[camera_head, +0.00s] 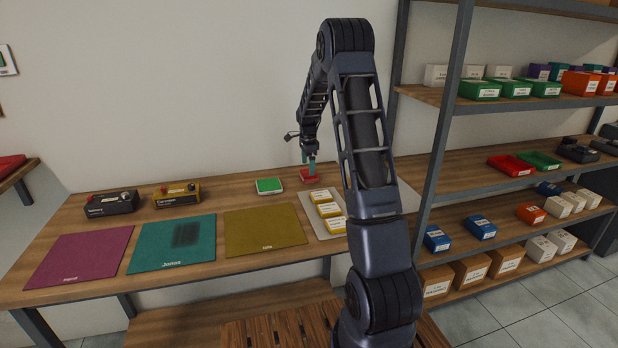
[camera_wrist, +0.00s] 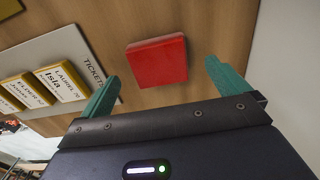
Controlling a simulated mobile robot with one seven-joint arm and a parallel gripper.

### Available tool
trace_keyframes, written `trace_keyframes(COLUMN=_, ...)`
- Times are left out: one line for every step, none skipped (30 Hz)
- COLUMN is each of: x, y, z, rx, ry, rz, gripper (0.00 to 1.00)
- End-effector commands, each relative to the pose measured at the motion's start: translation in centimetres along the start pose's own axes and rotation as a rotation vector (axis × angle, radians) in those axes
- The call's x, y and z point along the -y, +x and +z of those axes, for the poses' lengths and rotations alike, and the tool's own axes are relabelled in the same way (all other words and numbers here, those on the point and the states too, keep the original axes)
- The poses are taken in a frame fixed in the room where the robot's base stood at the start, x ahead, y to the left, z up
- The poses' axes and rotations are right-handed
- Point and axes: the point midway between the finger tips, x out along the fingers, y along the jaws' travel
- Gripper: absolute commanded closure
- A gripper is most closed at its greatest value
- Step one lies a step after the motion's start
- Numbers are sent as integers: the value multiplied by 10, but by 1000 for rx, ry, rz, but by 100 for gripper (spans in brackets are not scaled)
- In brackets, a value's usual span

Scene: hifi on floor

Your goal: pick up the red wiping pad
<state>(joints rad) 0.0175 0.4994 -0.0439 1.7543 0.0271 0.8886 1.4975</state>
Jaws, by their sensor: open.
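The red wiping pad (camera_head: 309,176) lies on the wooden table near the wall, left of my arm in the head view. In the wrist view the red pad (camera_wrist: 157,62) is a flat square block, fully visible on the wood, slightly turned. My gripper (camera_head: 309,163) is over or close to the pad in the head view. In the wrist view my gripper (camera_wrist: 160,85) is open, its teal fingers spread on either side of the pad's near part. Nothing is between the fingers' tips except the view of the pad; whether they touch it cannot be told.
A white tray (camera_wrist: 62,58) with yellow name cards is close on the left in the wrist view. A green pad (camera_head: 269,186) lies left of the red one. Magenta, teal and yellow mats (camera_head: 263,230) lie along the front. A shelf upright (camera_head: 445,120) stands right of my arm.

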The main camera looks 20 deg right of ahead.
Motion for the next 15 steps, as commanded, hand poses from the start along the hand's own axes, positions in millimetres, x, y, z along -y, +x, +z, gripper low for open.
trace_keyframes(x=-1, y=6, z=-1, rx=0, ry=1, rz=2, gripper=0)
trace_keyframes(x=-1, y=9, z=-2, rx=1, ry=1, rz=1, gripper=0)
trace_keyframes(x=-2, y=14, z=-2, rx=1, ry=1, rz=2, gripper=0)
trace_keyframes(x=-2, y=18, z=-3, rx=1, ry=2, rz=2, gripper=0)
trace_keyframes(x=-3, y=22, z=-4, rx=1, ry=2, rz=2, gripper=0)
trace_keyframes(x=-3, y=28, z=-5, rx=1, ry=2, rz=2, gripper=0)
trace_keyframes(x=-3, y=33, z=-4, rx=1, ry=1, rz=2, gripper=0)
trace_keyframes(x=-3, y=37, z=-4, rx=1, ry=1, rz=3, gripper=0)
trace_keyframes(x=-3, y=41, z=-4, rx=0, ry=1, rz=2, gripper=0)
trace_keyframes(x=-3, y=43, z=-4, rx=0, ry=0, rz=1, gripper=0)
trace_keyframes(x=-3, y=44, z=-4, rx=0, ry=0, rz=0, gripper=0)
trace_keyframes(x=-2, y=45, z=-4, rx=0, ry=0, rz=-1, gripper=0)
trace_keyframes(x=-2, y=45, z=-4, rx=0, ry=0, rz=-1, gripper=0)
trace_keyframes(x=-2, y=45, z=-3, rx=0, ry=0, rz=-1, gripper=0)
trace_keyframes(x=-2, y=45, z=-3, rx=0, ry=0, rz=-1, gripper=0)
